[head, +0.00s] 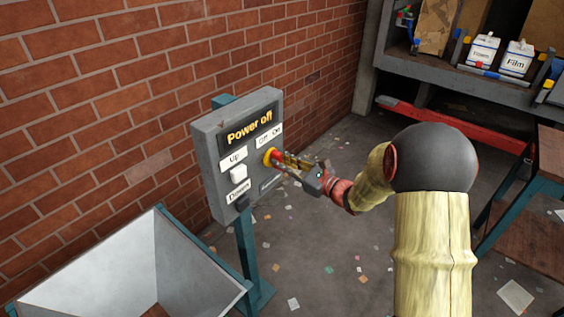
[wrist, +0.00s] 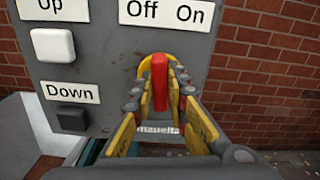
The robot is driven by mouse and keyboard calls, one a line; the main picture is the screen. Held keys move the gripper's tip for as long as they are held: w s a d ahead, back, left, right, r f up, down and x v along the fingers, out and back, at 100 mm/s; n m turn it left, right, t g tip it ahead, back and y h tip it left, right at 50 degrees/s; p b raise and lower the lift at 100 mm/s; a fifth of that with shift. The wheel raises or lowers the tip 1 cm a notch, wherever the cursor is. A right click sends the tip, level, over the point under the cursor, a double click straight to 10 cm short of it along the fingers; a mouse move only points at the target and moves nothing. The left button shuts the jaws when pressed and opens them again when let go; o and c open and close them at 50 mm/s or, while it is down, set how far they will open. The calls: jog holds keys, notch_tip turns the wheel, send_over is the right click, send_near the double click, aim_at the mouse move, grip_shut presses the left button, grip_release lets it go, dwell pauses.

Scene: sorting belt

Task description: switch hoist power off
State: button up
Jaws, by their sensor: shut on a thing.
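The grey hoist control box (head: 208,140) stands on a teal post in front of the brick wall. Its display (head: 250,127) reads "Power off". The red power knob on a yellow base (head: 268,156) sits below the "Off On" label; in the wrist view the red knob (wrist: 159,80) stands about upright. My gripper (head: 285,161) reaches the knob from the right. In the wrist view my gripper (wrist: 160,90) has its yellow-padded fingers on both sides of the knob, shut on it. The white Up button (wrist: 53,45) and dark Down button (wrist: 71,119) are left of it.
A pale metal bin (head: 110,265) stands at the lower left. Shelves with cartons (head: 516,58) and a red beam (head: 440,122) are at the back right. A table (head: 545,200) stands at the right edge. The floor between is open, with scattered paper scraps.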

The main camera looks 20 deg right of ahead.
jog(key=shift+b, duration=0.45)
grip_shut()
jog(key=n+b, duration=0.6)
jog(key=b, duration=0.2)
jog(key=shift+s+a+f, duration=0.1)
jog(key=shift+f, duration=0.05)
jog(key=shift+n, duration=0.3)
jog(key=o, duration=0.7)
grip_release()
jog(key=shift+o, duration=0.8)
jog(key=shift+s, duration=0.1)
